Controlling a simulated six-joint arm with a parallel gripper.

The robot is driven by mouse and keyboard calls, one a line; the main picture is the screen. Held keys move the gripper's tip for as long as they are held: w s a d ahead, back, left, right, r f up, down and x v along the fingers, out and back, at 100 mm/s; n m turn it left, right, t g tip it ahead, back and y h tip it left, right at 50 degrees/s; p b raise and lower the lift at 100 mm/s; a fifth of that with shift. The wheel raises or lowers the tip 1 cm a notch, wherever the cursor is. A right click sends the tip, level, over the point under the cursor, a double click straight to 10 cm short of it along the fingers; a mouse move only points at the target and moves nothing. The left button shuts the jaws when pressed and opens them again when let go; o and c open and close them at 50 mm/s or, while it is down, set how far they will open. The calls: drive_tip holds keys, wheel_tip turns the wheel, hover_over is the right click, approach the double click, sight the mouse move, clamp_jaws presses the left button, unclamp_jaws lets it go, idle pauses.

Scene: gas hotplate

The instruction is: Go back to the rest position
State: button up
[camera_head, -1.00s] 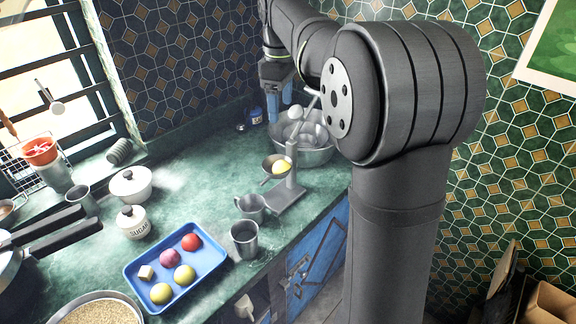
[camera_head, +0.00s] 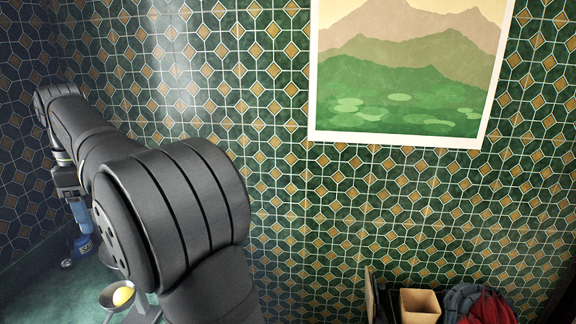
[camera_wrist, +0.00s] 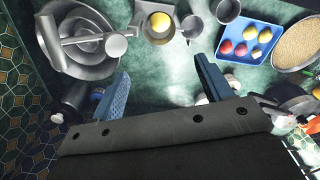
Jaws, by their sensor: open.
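My gripper (camera_wrist: 161,68) is open and empty in the wrist view, with its two blue fingers apart above the green counter (camera_wrist: 150,82). In the head view my gripper (camera_head: 81,214) is at the left edge, above the counter, partly hidden by my arm. In the wrist view a metal bowl (camera_wrist: 62,65) with utensils in it lies beyond the left finger. A small pan with a yellow fruit (camera_wrist: 160,21) is beyond the gap between the fingers.
In the wrist view a blue tray (camera_wrist: 228,53) with several fruits is at the upper right, beside a pan of grain (camera_wrist: 302,42). In the head view a green tiled wall (camera_head: 285,200) bears a landscape picture (camera_head: 405,70). An open box (camera_head: 420,303) is low on the right.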

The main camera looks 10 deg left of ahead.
wheel_tip(320, 180, down, 17)
drive_tip(key=shift+r, duration=0.9)
wheel_tip(320, 180, up, 15)
wheel_tip(320, 180, down, 17)
drive_tip(key=shift+r, duration=0.2)
wheel_tip(320, 180, up, 5)
drive_tip(key=w+a+f, duration=0.3)
drive_tip(key=a+f, duration=0.7)
drive_tip(key=a, duration=0.4)
drive_tip(key=f, duration=0.4)
drive_tip(key=w+a+f, duration=0.1)
drive_tip(key=f, duration=0.4)
drive_tip(key=w+f, duration=0.1)
drive_tip(key=f, duration=0.3)
drive_tip(key=shift+a+f, duration=0.15)
drive_tip(key=shift+f, duration=0.05)
